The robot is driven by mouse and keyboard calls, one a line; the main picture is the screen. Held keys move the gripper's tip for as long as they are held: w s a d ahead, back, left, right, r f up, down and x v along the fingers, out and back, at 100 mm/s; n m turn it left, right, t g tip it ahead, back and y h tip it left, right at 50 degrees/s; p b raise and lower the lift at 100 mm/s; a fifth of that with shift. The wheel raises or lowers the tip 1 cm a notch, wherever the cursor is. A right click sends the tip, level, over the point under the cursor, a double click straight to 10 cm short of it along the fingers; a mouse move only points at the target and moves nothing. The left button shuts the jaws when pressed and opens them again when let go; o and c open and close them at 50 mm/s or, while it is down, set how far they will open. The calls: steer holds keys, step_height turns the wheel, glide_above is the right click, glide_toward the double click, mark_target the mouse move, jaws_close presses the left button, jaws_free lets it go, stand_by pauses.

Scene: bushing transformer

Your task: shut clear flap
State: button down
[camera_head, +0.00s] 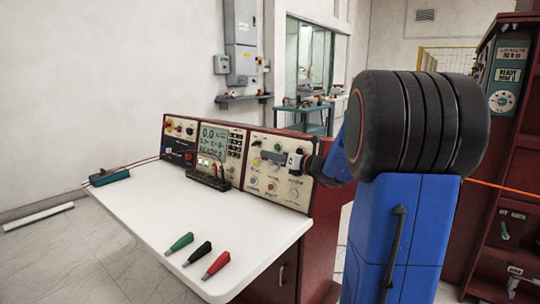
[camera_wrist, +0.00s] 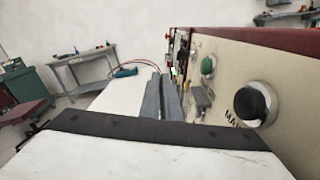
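My gripper (camera_head: 297,159) is at the right-hand panel of the console, close in front of its face. In the wrist view my gripper (camera_wrist: 163,97) shows two grey fingers side by side with only a thin dark line between them, and nothing visible held. No clear flap can be made out for sure. A small grey piece (camera_wrist: 202,99) sticks out from the panel just right of the fingers. A grey piece (camera_head: 271,156) also shows left of the gripper in the head view; I cannot tell whether either is the flap.
A black knob (camera_wrist: 255,103) and a green button (camera_wrist: 208,66) stand out from the panel (camera_wrist: 280,75). Green (camera_head: 180,242), black (camera_head: 197,253) and red (camera_head: 216,264) probes lie on the white tabletop (camera_head: 140,215). A teal device (camera_head: 108,177) lies at its far left.

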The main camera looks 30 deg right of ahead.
step_height(320, 180, down, 8)
steer(key=n, duration=1.6)
steer(key=shift+d, duration=0.25)
steer(key=c, duration=2)
jaws_free()
steer(key=v, duration=1.7)
steer(key=shift+s+d+r, duration=0.1)
steer(key=shift+s, duration=0.05)
